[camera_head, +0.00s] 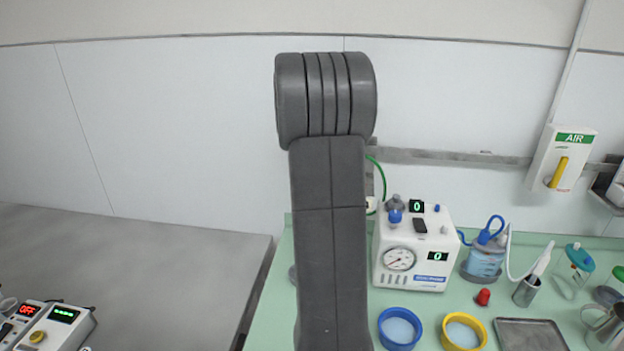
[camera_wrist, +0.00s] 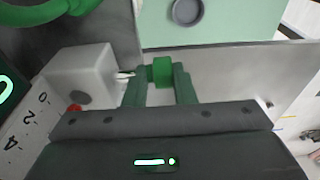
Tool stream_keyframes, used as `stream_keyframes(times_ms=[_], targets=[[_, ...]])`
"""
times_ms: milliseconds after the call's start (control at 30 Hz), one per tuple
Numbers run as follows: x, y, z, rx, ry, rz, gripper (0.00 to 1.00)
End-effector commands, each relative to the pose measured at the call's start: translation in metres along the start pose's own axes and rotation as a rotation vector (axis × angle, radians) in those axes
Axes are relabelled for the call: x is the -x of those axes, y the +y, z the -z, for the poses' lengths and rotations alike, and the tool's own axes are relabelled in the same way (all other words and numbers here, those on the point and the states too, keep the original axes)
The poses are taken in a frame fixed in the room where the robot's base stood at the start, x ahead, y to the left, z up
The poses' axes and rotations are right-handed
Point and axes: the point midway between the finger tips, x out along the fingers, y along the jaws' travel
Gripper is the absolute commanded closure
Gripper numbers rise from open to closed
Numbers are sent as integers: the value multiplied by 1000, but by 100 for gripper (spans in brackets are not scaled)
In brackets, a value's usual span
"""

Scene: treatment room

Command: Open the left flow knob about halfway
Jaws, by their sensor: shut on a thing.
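A green flow knob (camera_wrist: 162,70) sits on a short shaft at the side of a grey flowmeter block (camera_wrist: 85,72) in the wrist view. My gripper (camera_wrist: 166,78) is shut on this knob, with a dark green finger on each side. A white scale (camera_wrist: 30,125) with the marks 0, 2 and 4 joins the block, with a small red piece near the 0. A green digit, partly cut off and likely 0, shows at the left edge. In the head view my arm hides the gripper, the knob and the flowmeter.
In the head view, a white machine (camera_head: 414,248) with a gauge and two displays reading 0 stands on the green counter. Blue (camera_head: 383,332) and yellow (camera_head: 482,338) bowls stand in front. A wall rail (camera_head: 440,156) and a green hose (camera_head: 381,175) are behind my arm.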

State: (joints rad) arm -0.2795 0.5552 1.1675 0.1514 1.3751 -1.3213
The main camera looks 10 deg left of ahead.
Motion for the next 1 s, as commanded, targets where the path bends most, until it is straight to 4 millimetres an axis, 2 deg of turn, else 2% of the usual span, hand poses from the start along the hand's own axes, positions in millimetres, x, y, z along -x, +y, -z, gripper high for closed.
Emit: stream_keyframes(times_ms=[1000], targets=[[-14, -3, 16, 4, -969, 13, 99]])
